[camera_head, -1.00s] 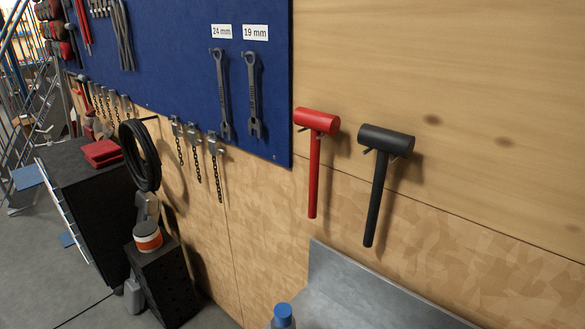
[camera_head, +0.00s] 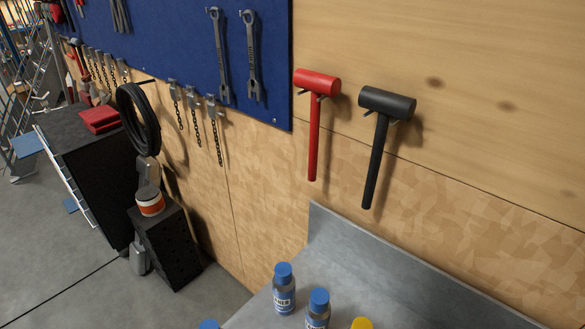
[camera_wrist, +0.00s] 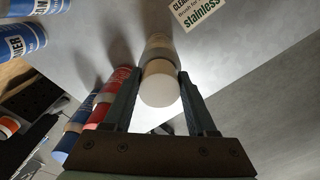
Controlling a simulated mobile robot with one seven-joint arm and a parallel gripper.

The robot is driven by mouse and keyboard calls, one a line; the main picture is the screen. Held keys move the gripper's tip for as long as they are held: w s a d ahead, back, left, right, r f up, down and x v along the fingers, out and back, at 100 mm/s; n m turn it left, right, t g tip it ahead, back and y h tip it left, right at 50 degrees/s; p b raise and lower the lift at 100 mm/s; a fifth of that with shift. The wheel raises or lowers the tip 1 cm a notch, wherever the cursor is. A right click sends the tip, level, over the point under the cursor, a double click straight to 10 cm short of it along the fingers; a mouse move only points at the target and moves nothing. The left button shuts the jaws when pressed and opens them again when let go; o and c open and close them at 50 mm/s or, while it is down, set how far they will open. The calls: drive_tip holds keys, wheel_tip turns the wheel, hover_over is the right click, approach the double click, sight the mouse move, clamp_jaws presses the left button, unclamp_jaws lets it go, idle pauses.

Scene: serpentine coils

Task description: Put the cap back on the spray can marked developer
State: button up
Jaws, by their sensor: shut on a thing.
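In the wrist view my gripper (camera_wrist: 160,100) has its two dark fingers on either side of a round white cap (camera_wrist: 158,88) and is shut on it. A grey-beige cylinder (camera_wrist: 160,46) shows in line behind the cap; whether the two touch or are one piece I cannot tell. A red can (camera_wrist: 112,92) and a blue one (camera_wrist: 80,118) lie to the left of the fingers in the picture. No label reading developer is legible. My gripper is not in the head view.
Hammers (camera_head: 316,120) hang on the wall behind. Bare bench lies behind the bottles.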

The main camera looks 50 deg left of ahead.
idle(0.3)
drive_tip(key=o, duration=1.5)
drive_tip(key=shift+r+p, duration=0.55)
drive_tip(key=shift+r, duration=3.2)
clamp_jaws()
